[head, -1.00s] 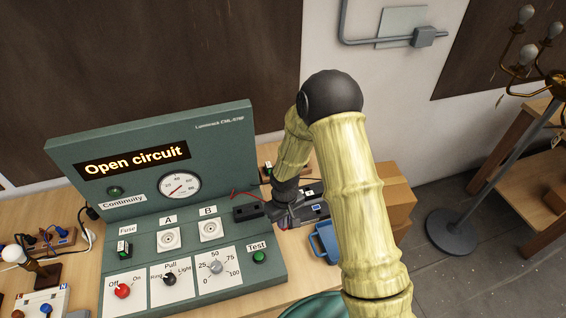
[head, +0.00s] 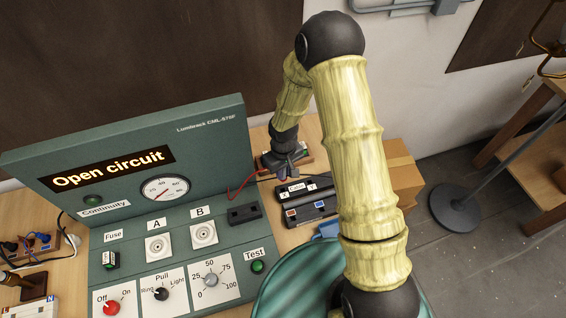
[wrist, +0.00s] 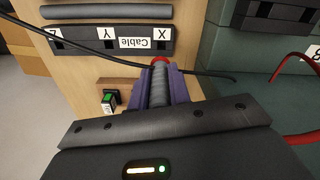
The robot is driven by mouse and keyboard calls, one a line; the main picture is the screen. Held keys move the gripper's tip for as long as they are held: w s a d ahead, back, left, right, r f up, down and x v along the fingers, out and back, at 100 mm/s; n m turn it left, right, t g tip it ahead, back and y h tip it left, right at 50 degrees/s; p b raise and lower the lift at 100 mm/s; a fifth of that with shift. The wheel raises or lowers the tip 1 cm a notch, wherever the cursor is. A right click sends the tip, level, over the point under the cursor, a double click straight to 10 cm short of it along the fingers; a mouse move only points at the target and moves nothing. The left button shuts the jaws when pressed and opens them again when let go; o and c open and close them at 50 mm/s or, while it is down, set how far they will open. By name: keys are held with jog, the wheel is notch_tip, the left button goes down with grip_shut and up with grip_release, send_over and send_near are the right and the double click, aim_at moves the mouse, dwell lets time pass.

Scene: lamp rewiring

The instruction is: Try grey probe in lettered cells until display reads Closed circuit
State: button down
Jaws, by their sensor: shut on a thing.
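My gripper (head: 284,170) is shut on a grey ribbed probe (wrist: 157,88), which sits between the purple-grey fingers in the wrist view. A red part shows at the probe's far end. The dark block labelled Cable (head: 296,190), with cells lettered X, Y and Z, lies right of the panel; it also shows in the wrist view (wrist: 92,41). The red end appears close to the X cell, but I cannot tell whether they touch. The display (head: 112,169) on the green panel reads "Open circuit".
A black socket block (head: 244,214) sits at the panel's right edge, with a red lead (head: 243,186) nearby. A black cable (wrist: 110,58) crosses the wrist view. A second dark block (head: 305,213) lies in front of the Cable block. A cardboard box (head: 402,170) stands right.

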aim_at(283, 180)
jog(key=shift+s+a, duration=0.1)
jog(key=shift+s, duration=0.2)
jog(key=shift+w+f+b, duration=0.1)
jog(key=shift+f+b, duration=2.25)
jog(key=shift+f, duration=0.75)
jog(key=shift+w, duration=0.1)
jog(key=shift+s+f+b, duration=0.2)
jog(key=shift+f+b, duration=0.05)
jog(key=shift+b, duration=0.05)
jog(key=shift+w+f, duration=0.1)
jog(key=shift+f, duration=0.2)
jog(key=c, duration=1.2)
grip_release()
jog(key=shift+c, duration=0.2)
